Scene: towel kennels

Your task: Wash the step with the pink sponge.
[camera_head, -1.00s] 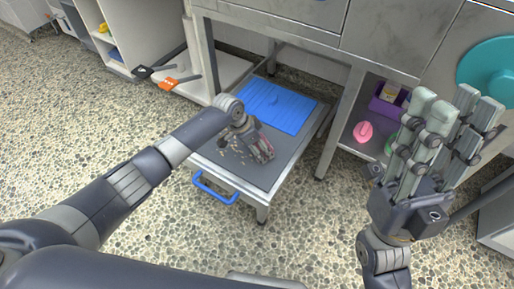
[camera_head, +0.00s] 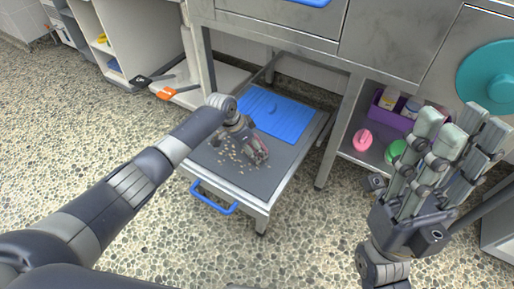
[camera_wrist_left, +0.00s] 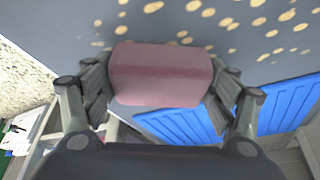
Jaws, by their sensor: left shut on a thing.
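The step (camera_head: 225,182) is a low metal unit with a dark grey top, a blue ribbed mat (camera_head: 285,118) at its back and a blue handle (camera_head: 213,198) in front. Tan spots (camera_head: 229,153) lie scattered on the grey top. My left gripper (camera_head: 258,152) is low over the middle of the step, shut on the pink sponge. The dull pink sponge (camera_wrist_left: 160,75) sits between the fingers in the left wrist view, close over or on the grey top; contact is unclear. My right gripper (camera_head: 458,122) is open and empty, raised at the right.
A shelf at the right holds a pink item (camera_head: 362,139), a green item (camera_head: 396,152) and a purple bin (camera_head: 388,114). A metal table leg (camera_head: 338,130) stands beside the step. An orange-ended tool (camera_head: 167,93) lies at the left. The pebbled floor in front is clear.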

